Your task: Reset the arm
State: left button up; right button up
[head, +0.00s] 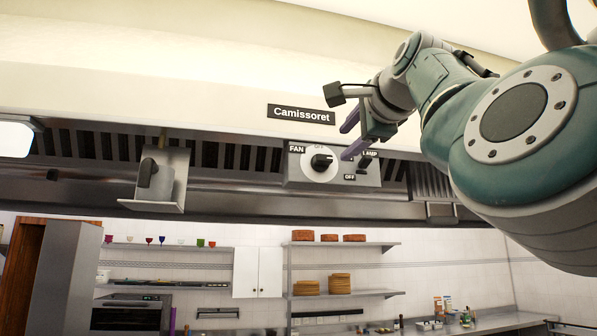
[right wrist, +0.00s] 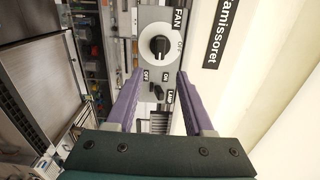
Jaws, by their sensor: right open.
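My right arm comes in from the right in the head view, with its right gripper (head: 350,138) raised in front of the hood's control panel (head: 297,178). In the right wrist view the gripper's two purple fingers (right wrist: 162,110) stand apart with nothing between them. The panel shows beyond the fingertips, with a round black FAN knob (head: 321,161) and a smaller LAMP switch (head: 364,164). The knob (right wrist: 160,45) and the lamp switch (right wrist: 157,91) also show in the wrist view. I cannot tell the exact gap from fingers to panel. My left gripper is not in view.
The slatted hood (head: 80,145) spans the view, with a metal bracket (head: 160,180) sticking out at left. A "Camissoret" sign (head: 301,114) is above the panel. Shelves (head: 343,244), a white cabinet (head: 258,272) and a counter (head: 480,318) stand farther back.

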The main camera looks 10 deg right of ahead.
jog(key=shift+s, duration=0.15)
jog(key=shift+f, duration=0.1)
dwell(0.3)
jog(key=s+d+f+n+g+h, duration=0.1)
jog(key=s+d+f+n+g, duration=0.15)
jog(key=f, duration=0.95)
jog(key=s+d+f+n+g, duration=0.1)
jog(key=s+f+n+g, duration=0.15)
jog(key=f, duration=0.85)
jog(key=s+d+f+n+g+h, duration=0.1)
jog(key=s+f+n, duration=0.25)
jog(key=f, duration=0.85)
jog(key=s+a+f+n+g, duration=0.2)
jog(key=s+f+n+g, duration=0.25)
jog(key=s+f, duration=0.9)
jog(key=s+a+f+n+g, duration=0.1)
jog(key=s+n, duration=0.1)
jog(key=s, duration=0.4)
jog(key=s+a+f+n+g+y, duration=0.1)
jog(key=s+f+n, duration=0.1)
jog(key=s, duration=0.5)
jog(key=s+a+f+n+g, duration=0.2)
jog(key=s, duration=0.4)
jog(key=shift+s+n+y, duration=0.2)
jog(key=shift+n+y, duration=0.1)
jog(key=shift+n, duration=0.1)
jog(key=shift+f, duration=0.1)
